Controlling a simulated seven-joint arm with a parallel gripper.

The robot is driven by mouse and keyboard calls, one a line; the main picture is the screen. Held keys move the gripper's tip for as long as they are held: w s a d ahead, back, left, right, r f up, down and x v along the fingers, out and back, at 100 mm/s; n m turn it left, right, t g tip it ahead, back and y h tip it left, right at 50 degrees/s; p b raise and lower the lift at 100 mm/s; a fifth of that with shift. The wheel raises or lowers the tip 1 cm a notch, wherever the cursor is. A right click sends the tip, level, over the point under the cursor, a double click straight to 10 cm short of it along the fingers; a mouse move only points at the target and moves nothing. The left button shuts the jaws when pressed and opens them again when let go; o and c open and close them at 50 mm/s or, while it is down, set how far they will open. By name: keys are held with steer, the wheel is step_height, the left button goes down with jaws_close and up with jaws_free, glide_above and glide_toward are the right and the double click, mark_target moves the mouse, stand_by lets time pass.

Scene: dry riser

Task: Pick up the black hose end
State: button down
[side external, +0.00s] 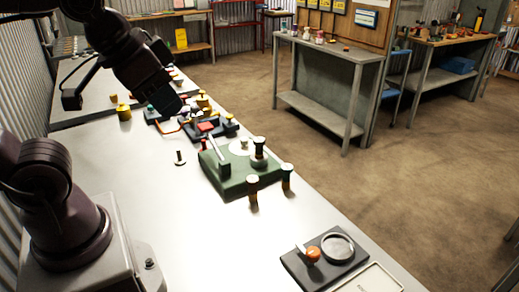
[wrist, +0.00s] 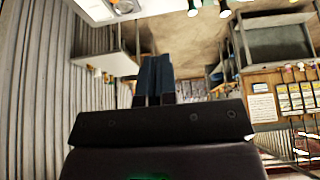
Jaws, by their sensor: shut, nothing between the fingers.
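My gripper (side external: 170,106) is raised over the far part of the white bench, with its dark fingers angled down and to the right. In the wrist view the two fingers (wrist: 154,80) lie side by side, shut and empty. I cannot tell for sure which thing is the black hose end. Candidates are two dark upright cylinders with pale tops, one at the green block's front corner (side external: 253,190) and one to its right (side external: 287,178). A small dark peg on a pale disc (side external: 180,158) stands left of the block. All are apart from my gripper.
A green block with a grey lever (side external: 236,180) sits mid-bench. Several coloured fittings (side external: 205,125) crowd the bench beneath and beyond my gripper. A black plate with a ring and orange knob (side external: 313,255) lies nearer.

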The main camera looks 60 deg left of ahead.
steer(key=c, duration=0.6)
jaws_free()
steer(key=shift+c, duration=0.2)
steer(key=shift+f, duration=0.1)
